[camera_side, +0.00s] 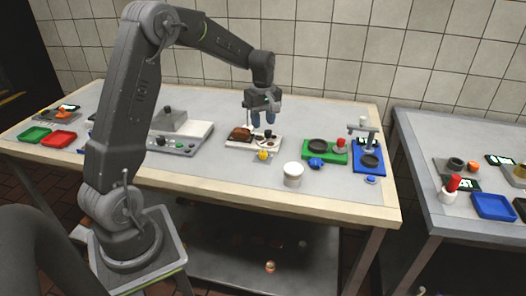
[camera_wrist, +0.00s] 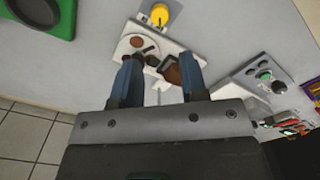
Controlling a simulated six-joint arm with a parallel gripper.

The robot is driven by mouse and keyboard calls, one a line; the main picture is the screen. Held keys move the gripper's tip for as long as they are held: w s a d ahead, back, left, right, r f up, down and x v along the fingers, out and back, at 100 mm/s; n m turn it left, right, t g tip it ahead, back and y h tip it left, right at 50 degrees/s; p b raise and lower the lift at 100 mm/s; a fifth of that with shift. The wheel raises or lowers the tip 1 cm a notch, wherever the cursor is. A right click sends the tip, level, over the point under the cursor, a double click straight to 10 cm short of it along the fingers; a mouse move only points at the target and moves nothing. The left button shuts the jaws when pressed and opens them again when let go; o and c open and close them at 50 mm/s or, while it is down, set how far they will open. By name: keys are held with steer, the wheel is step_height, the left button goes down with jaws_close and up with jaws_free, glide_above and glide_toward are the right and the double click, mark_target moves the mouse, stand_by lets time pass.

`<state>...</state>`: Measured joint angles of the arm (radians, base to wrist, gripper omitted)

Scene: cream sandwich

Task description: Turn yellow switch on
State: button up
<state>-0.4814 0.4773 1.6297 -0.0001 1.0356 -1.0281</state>
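Brown and dark pieces on the board (camera_wrist: 135,45) show between and beyond the fingers.
A brown item (camera_side: 240,133) lies on the board's left part. A grey machine with knobs (camera_side: 183,140) stands to the left. A white cup (camera_side: 293,174) stands in front right. A green plate (camera_side: 330,156) and a blue stand (camera_side: 369,160) are to the right.

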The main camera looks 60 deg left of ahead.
mark_target(263, 152)
step_height(263, 152, down, 12)
steer(key=shift+r, duration=0.15)
stand_by(0.3)
steer(key=c, duration=0.6)
steer(key=shift+c, duration=0.2)
steer(key=shift+m, duration=0.5)
steer(key=m, duration=1.1)
